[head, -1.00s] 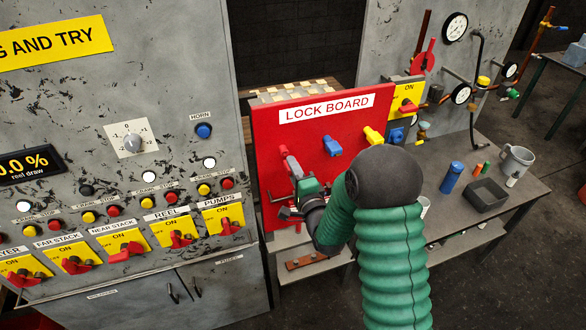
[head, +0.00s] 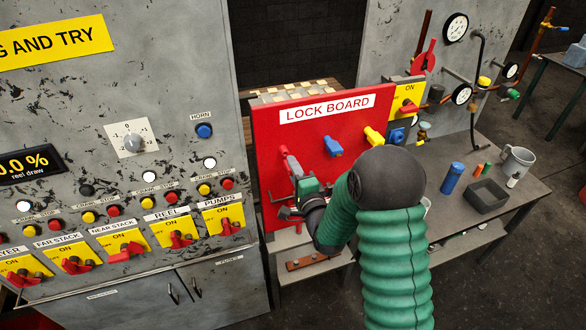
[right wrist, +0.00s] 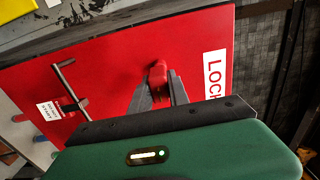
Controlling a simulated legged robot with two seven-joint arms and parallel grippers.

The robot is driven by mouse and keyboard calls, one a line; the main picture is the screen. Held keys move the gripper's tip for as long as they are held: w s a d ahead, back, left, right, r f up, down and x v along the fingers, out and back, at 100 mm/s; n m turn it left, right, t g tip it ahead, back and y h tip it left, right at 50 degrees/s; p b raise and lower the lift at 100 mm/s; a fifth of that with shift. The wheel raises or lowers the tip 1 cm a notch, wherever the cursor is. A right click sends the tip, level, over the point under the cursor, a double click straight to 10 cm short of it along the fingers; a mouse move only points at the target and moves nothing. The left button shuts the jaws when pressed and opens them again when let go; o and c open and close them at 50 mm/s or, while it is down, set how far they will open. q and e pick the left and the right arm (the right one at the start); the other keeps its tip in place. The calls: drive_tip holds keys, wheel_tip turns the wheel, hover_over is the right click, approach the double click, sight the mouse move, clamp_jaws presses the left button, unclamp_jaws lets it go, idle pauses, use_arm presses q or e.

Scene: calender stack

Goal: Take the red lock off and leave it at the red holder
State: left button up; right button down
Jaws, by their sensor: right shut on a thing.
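The red lock (head: 284,151) is at the left part of the red lock board (head: 300,134). It also shows in the right wrist view (right wrist: 158,72), between the tips of my right gripper (right wrist: 157,88). My right gripper (head: 291,164) is shut on it, close in front of the board. The fingers cover part of the lock, and the red holder behind it cannot be told apart from the red board. I cannot tell whether the lock touches the board. My left gripper is not in view.
A blue lock (head: 333,146) and a yellow lock (head: 373,136) are on the board to the right. A metal bar (right wrist: 70,83) with a white label stands out from the board. The switch cabinet (head: 215,120) is close on the left; a table (head: 480,222) is on the right.

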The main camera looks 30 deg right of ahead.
drive_tip(key=shift+b+x, duration=0.35)
drive_tip(key=shift+x, duration=1.15)
drive_tip(key=c, duration=1.2)
unclamp_jaws()
drive_tip(key=shift+o, duration=0.2)
drive_tip(key=o, duration=0.4)
